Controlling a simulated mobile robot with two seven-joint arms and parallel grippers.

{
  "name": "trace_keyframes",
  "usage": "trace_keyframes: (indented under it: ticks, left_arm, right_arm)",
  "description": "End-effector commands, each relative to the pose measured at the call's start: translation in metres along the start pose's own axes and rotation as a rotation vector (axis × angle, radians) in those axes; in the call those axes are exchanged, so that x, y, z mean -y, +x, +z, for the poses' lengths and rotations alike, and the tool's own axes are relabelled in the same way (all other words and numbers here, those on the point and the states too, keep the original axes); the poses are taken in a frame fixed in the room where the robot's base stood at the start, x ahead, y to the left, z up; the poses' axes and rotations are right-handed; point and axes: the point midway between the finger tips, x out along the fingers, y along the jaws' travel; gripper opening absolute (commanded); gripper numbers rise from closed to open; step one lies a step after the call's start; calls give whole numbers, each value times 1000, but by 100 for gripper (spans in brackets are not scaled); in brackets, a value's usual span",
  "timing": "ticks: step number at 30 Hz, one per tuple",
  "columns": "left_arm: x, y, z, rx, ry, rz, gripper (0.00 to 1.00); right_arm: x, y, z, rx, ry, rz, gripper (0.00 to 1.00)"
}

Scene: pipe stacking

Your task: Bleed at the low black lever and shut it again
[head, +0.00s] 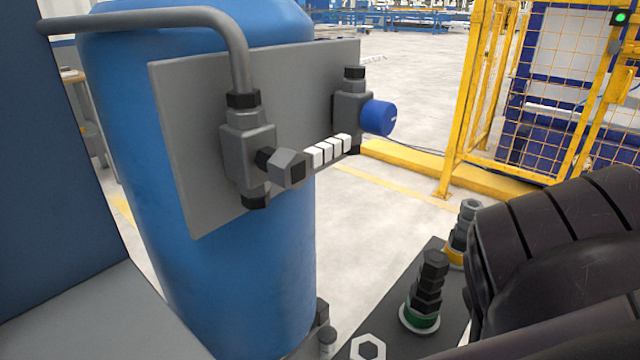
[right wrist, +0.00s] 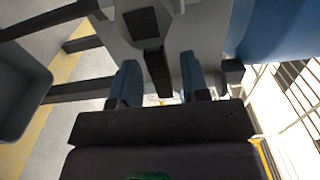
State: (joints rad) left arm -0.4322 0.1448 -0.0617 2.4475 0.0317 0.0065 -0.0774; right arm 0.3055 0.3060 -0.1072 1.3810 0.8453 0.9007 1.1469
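In the right wrist view a black lever (right wrist: 158,72) extends down from a grey body (right wrist: 185,35) that carries a black square part (right wrist: 141,22). My right gripper (right wrist: 159,82) has its two blue fingers on either side of the lever. A small gap shows between the lever and each finger, wider at the right finger. In the head view my right arm comes in from the lower right, but its gripper is out of the picture. The lever cannot be made out there. My left gripper is in neither view.
A blue tank (head: 235,285) carries a grey plate (head: 290,90) with a left fitting (head: 248,140) and a blue-knobbed valve (head: 378,117). Black stacked fittings (head: 430,285) stand on a dark board at lower right. A yellow fence (head: 480,90) stands behind.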

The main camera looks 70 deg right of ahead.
Motion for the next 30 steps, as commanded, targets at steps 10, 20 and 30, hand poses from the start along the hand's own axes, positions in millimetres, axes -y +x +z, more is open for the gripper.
trace_keyframes:
  ticks: [10, 20, 30]
  left_arm:
    - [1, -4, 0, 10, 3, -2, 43]
    - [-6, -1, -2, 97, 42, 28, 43]
    - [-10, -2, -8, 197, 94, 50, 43]
  right_arm:
    - [6, 2, 0, -1, -2, -5, 42]
    - [66, 5, 2, -1, 3, -17, 42]
    - [134, 4, 3, -1, 4, -17, 42]
